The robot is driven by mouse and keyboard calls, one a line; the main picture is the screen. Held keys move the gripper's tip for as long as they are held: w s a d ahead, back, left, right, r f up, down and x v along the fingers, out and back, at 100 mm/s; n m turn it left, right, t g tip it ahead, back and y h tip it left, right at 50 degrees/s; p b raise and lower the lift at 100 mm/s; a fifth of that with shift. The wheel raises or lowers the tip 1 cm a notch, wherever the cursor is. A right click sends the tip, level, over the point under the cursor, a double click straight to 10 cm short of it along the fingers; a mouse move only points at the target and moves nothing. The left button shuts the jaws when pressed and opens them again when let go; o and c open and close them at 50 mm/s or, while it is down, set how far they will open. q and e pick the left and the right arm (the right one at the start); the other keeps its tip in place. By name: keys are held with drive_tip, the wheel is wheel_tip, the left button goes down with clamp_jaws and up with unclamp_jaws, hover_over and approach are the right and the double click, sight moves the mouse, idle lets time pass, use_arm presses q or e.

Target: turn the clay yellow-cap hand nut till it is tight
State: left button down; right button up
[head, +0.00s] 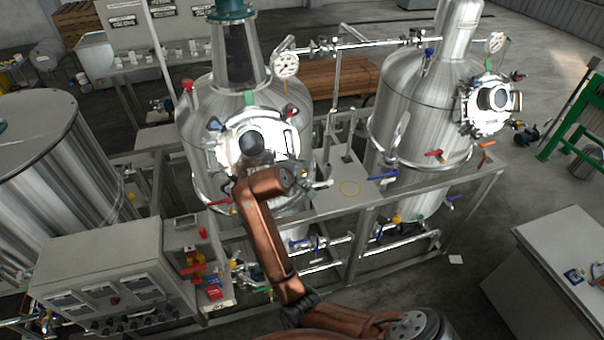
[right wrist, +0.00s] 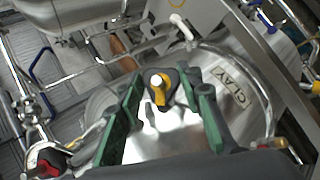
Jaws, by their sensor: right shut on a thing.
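The yellow-cap hand nut (right wrist: 160,92) shows in the right wrist view, a dark nut with a yellow part and a pale round tip. It sits between the green-padded fingers of my right gripper (right wrist: 164,82), which is shut on it. The CLAY label (right wrist: 230,88) is on the bright metal beside it. In the head view my right gripper (head: 254,152) is at the round hatch (head: 228,150) of the middle tank (head: 190,130). There my arm hides the yellow nut. My left gripper is not in view.
Blue (head: 214,124), green (head: 249,98) and red (head: 290,110) fittings stand around the hatch. A second steel tank (head: 400,110) is at the right. A metal frame and pipes run below the tanks. A control cabinet (head: 100,270) stands at the lower left.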

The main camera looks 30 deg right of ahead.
drive_tip(key=o, duration=1.2)
drive_tip(key=shift+c, duration=0.2)
drive_tip(key=v, duration=1.2)
